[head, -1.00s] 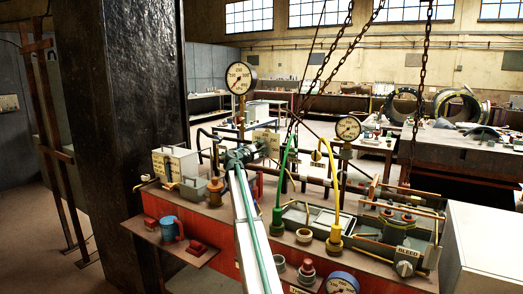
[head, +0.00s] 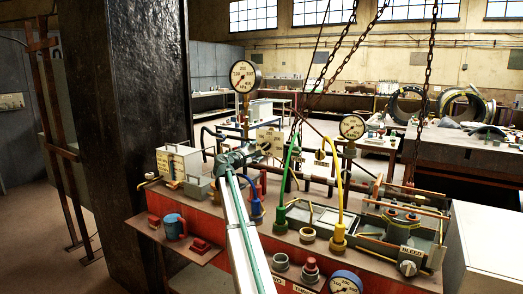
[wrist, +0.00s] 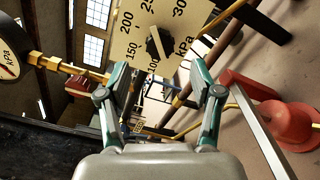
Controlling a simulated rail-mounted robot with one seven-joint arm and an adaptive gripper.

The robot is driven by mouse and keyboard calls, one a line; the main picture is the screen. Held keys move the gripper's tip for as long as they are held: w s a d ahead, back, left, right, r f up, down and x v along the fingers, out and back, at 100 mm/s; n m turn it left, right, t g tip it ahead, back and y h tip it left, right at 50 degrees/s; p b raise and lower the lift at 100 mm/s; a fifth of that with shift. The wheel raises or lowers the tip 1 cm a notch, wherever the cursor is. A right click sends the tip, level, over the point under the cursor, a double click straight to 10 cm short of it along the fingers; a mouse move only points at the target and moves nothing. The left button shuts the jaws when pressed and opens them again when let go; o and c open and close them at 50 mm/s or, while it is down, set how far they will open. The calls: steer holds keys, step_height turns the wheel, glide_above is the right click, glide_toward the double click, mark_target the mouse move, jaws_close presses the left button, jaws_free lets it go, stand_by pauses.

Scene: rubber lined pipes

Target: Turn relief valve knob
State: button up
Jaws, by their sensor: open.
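The relief valve knob (wrist: 160,43) is a black pointer knob on a pale dial plate (wrist: 133,47) marked in kPa, at the top middle of the wrist view. In the head view the knob (head: 266,147) sits on its plate (head: 269,135) just right of my gripper (head: 243,155). In the wrist view my gripper (wrist: 159,84) is open and empty. Its two green-grey fingers stand below the knob in the picture, one to each side, and appear apart from it.
A round pressure gauge (head: 244,76) rises behind my gripper, and another (head: 352,127) stands to the right. Green (head: 286,175) and yellow (head: 339,195) hoses stand on the bench right of my arm. A red funnel-shaped part (wrist: 290,122) is at right in the wrist view.

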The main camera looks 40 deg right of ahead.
steer(key=v, duration=0.3)
steer(key=shift+s+a, duration=0.15)
steer(key=shift+a, duration=0.2)
steer(key=shift+r, duration=0.1)
